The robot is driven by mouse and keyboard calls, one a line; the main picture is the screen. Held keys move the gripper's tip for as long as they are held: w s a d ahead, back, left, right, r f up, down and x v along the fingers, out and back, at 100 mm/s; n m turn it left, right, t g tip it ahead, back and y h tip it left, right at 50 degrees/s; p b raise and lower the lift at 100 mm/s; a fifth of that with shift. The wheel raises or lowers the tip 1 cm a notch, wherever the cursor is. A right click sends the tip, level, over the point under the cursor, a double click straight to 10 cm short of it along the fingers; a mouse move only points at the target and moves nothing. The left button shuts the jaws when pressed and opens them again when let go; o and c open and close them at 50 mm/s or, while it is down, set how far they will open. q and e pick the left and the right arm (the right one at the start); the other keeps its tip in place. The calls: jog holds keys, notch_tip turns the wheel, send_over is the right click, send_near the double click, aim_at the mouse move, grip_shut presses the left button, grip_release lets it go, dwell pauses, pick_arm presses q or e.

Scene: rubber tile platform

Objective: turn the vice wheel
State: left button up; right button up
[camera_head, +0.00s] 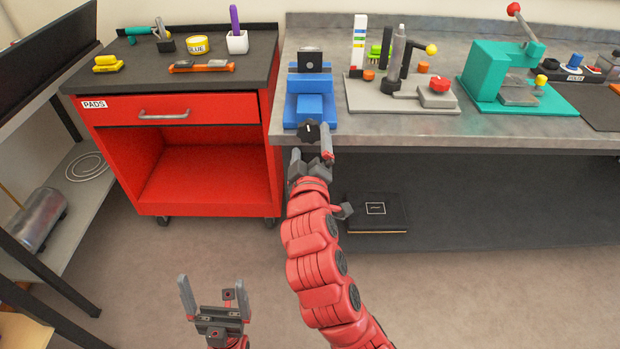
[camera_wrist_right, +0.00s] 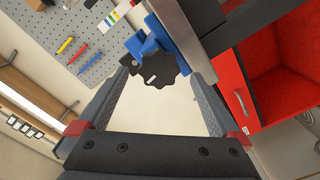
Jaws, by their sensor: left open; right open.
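The blue vice (camera_head: 312,105) sits at the left front edge of the grey workbench. Its black lobed wheel (camera_head: 308,132) faces the front, and it also shows in the right wrist view as a dark knob (camera_wrist_right: 163,78) with a pale mark. My right gripper (camera_head: 311,146) is open just in front of and below the wheel. In the right wrist view the wheel lies in the gap between its fingers, toward their tips; I cannot tell any contact. My left gripper (camera_head: 215,294) is open and empty, low over the floor.
A red cabinet (camera_head: 190,110) with a drawer stands left of the workbench (camera_head: 400,134). A grey fixture plate (camera_head: 365,97) and a teal press (camera_head: 490,75) stand right of the vice. A dark box (camera_head: 376,212) lies under the bench.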

jog(key=s+p, duration=0.8)
jog(key=s, duration=0.4)
jog(key=shift+s+p, duration=0.25)
jog(key=shift+p, duration=0.15)
